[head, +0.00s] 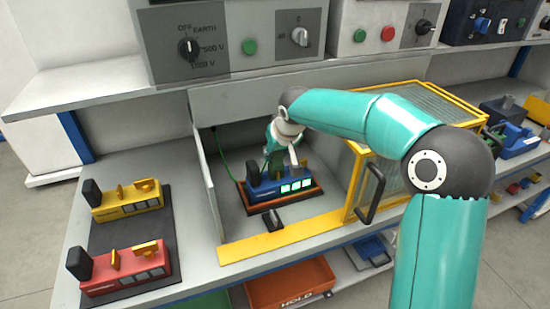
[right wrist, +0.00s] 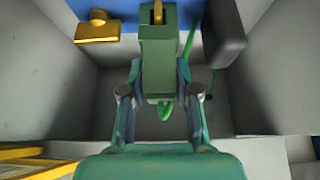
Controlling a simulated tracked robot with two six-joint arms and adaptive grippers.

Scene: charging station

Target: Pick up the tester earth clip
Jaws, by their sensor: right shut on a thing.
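My right gripper (head: 279,152) reaches down into the grey open-fronted bay, over the blue tester (head: 262,190) with lit green displays. In the right wrist view its fingers (right wrist: 158,78) are shut on the sides of a green block-shaped clip (right wrist: 158,50), which I take as the tester earth clip. A yellow metal piece (right wrist: 158,12) shows at the clip's far end, above the blue body. I cannot tell whether the clip still touches the tester. A green cable (right wrist: 190,40) runs beside and below the clip. In the head view the gripper mostly hides the clip. My left gripper is out of view.
A yellow-framed cage door (head: 369,192) stands right of the bay, and a yellow sill (head: 280,238) crosses its front. Yellow (head: 127,203) and red (head: 125,270) testers sit on a dark mat at left. A control panel (head: 235,40) hangs above.

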